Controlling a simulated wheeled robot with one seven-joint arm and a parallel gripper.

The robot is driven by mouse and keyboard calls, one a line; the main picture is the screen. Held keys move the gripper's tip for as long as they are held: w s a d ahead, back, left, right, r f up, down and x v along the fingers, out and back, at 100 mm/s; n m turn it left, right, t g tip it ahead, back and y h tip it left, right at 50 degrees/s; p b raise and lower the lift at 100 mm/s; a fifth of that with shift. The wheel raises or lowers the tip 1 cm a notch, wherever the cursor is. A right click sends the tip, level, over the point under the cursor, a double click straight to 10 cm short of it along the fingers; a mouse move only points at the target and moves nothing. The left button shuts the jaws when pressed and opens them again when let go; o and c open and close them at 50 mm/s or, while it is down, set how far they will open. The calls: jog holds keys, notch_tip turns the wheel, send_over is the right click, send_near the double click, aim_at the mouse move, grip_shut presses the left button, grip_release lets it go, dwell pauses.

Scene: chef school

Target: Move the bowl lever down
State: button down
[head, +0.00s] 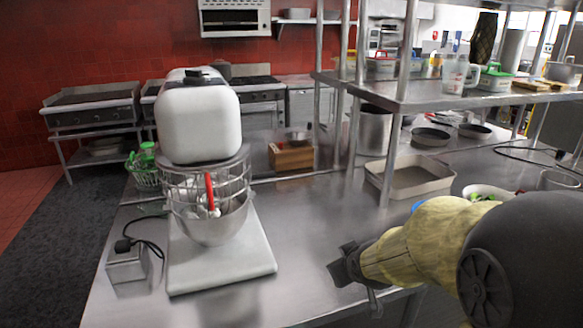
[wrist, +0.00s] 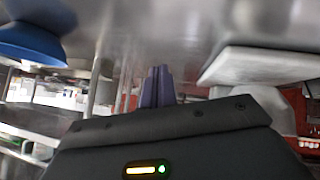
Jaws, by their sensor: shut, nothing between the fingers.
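A large white stand mixer (head: 199,120) stands on the steel counter at left of centre in the head view. Its metal bowl (head: 215,225) hangs under the head behind a wire guard (head: 178,190). A red upright handle-like piece (head: 209,188) shows at the front of the guard; I cannot tell for sure whether it is the bowl lever. My gripper (head: 338,270) is to the right of the mixer's pale base (head: 220,275), apart from it, near the counter's front edge. In the wrist view my gripper (wrist: 157,85) has its fingers together and empty; the mixer base (wrist: 260,66) is at right.
A grey control box with a cord (head: 127,264) sits left of the mixer. A green basket (head: 145,175) is behind it. A rectangular pan (head: 412,178) and a steel shelf (head: 440,98) are at right. The counter (head: 310,220) between mixer and gripper is clear.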

jog(key=s+f+m+g+b, duration=0.5)
jog(key=s+f+b, duration=0.65)
jog(key=f, duration=0.65)
jog(key=s+f+b, duration=0.1)
jog(key=f+b, duration=0.7)
jog(key=f, duration=0.1)
jog(key=s+f+g+b, duration=0.1)
jog(key=s+f+b, duration=0.1)
jog(key=f+b, duration=0.6)
jog(key=shift+s+f+g, duration=0.3)
jog(key=shift+f, duration=0.25)
jog(key=shift+w, duration=0.1)
